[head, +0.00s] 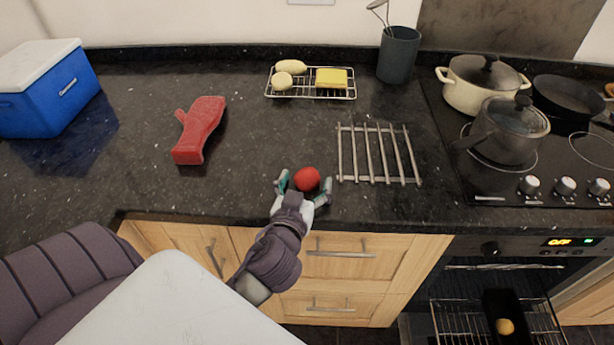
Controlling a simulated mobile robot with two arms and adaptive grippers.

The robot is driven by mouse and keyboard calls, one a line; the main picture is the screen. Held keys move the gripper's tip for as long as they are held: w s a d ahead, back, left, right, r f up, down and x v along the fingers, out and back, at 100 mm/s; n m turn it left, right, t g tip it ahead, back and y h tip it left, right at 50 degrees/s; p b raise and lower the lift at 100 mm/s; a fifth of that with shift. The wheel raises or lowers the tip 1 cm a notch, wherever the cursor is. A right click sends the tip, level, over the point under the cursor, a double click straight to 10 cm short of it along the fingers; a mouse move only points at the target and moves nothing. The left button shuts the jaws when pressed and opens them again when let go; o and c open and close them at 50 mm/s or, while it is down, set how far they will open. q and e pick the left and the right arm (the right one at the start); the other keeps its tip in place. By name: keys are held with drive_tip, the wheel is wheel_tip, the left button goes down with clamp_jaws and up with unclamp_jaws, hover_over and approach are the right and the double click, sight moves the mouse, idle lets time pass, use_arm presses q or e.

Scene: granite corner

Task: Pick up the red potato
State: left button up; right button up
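The red potato (307,179) is a small round red thing near the front edge of the dark granite worktop (240,130). My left gripper (304,184) reaches up to it from the front. Its fingers are spread, one on each side of the potato, and its palm is just in front of it. I cannot tell whether the fingers touch it. My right gripper is not in view.
A metal rack (376,153) lies close to the right of the potato. A red oven mitt (198,129) lies to the left. A sponge rack (311,92), blue cooler (45,88) and utensil pot (398,54) stand further back. Pots sit on the hob (530,160); the oven below is open.

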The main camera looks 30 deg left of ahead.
use_arm(q)
drive_tip(key=c, duration=1.1)
